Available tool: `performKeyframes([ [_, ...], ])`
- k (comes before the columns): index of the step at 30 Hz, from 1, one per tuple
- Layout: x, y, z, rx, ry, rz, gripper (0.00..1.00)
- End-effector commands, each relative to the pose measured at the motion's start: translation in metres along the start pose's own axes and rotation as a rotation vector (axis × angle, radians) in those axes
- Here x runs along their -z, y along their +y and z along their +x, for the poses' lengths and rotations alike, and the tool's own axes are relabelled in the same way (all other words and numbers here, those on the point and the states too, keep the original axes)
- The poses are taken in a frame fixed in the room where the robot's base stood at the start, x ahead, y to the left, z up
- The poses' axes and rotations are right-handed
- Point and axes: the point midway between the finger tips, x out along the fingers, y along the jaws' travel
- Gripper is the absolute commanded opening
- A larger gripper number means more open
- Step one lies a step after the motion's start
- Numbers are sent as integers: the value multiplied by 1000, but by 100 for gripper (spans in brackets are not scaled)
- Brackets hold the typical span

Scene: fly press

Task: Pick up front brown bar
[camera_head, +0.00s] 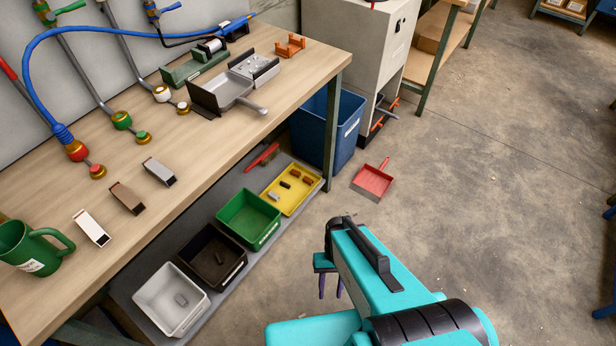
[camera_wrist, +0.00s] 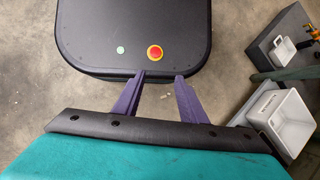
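A brown bar (camera_head: 127,198) lies flat on the wooden bench top, between a white bar (camera_head: 91,228) and a grey bar (camera_head: 160,172). Small brown pieces (camera_head: 295,172) also lie in the yellow tray (camera_head: 277,207) on the lower shelf. I cannot tell which of these the word front means. My gripper (camera_head: 330,289) is over the floor, to the right of the bench and well apart from the bars. Its purple fingers are spread and empty in the wrist view (camera_wrist: 161,80). No brown bar shows in the wrist view.
A green mug (camera_head: 28,250) stands at the bench's left. Hoses, a vise and a grey pan (camera_head: 222,91) occupy its back. Green (camera_head: 248,240), black and white (camera_head: 160,318) bins stand on the lower shelf. A blue bin (camera_head: 345,130) and red dustpan (camera_head: 373,182) are on the floor.

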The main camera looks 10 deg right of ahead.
Motion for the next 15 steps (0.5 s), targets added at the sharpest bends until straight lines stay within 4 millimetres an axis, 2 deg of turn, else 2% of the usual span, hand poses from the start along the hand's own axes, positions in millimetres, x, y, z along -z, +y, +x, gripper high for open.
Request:
performKeyframes([
  [1, -9, 1, -14, -9, 1, -2, 38],
  [15, -44, 18, -71, -102, 15, -27, 38],
])
